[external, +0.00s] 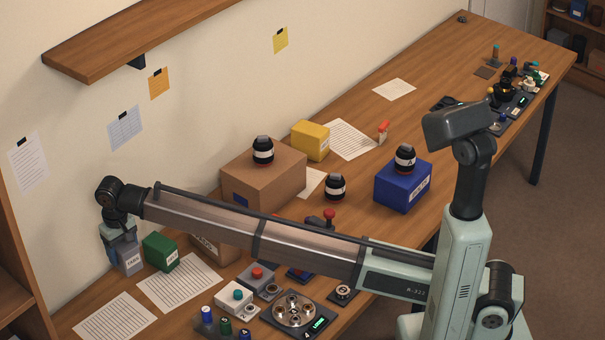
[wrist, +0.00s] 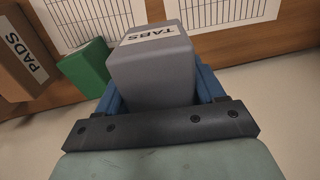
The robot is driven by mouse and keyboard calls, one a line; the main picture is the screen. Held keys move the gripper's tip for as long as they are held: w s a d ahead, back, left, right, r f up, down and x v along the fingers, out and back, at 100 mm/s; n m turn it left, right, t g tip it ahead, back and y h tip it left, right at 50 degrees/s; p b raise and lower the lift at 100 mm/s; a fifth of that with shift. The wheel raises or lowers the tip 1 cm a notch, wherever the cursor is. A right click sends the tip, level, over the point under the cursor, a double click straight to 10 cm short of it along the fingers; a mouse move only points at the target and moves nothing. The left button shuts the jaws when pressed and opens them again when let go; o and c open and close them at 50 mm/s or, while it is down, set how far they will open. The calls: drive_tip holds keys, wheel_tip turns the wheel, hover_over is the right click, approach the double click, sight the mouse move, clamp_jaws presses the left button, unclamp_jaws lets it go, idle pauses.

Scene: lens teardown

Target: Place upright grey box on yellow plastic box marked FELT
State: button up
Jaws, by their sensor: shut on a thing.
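The grey box (wrist: 152,66) has a white label reading TABS. In the wrist view it sits between the blue fingers of my gripper (wrist: 160,92), which is shut on it. In the external view the grey box (external: 129,258) is at the far left end of the bench, under my gripper (external: 119,240), beside the green box. I cannot tell whether it touches the bench.
A green box (external: 160,252) and a brown box marked PADS (wrist: 17,55) stand close to the grey box. A large brown box (external: 262,172) with a black lens on top and a blue box (external: 403,186) with another lens stand mid-bench. A shelf (external: 140,38) overhangs the wall.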

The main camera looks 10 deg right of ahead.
drive_tip(key=w+d+r+m, duration=0.3)
drive_tip(key=w+d, duration=0.5)
drive_tip(key=w, duration=0.3)
drive_tip(key=w+d+r+m, duration=0.3)
drive_tip(key=w+d, duration=0.5)
drive_tip(key=w, duration=0.3)
drive_tip(key=w+d+r+m, duration=0.2)
drive_tip(key=w+d+m, duration=0.2)
drive_tip(key=w+d, duration=0.55)
drive_tip(key=m, duration=0.7)
hover_over(310, 128)
drive_tip(key=shift+f, duration=4.1)
drive_tip(key=shift+f, duration=0.15)
drive_tip(key=o, duration=1.2)
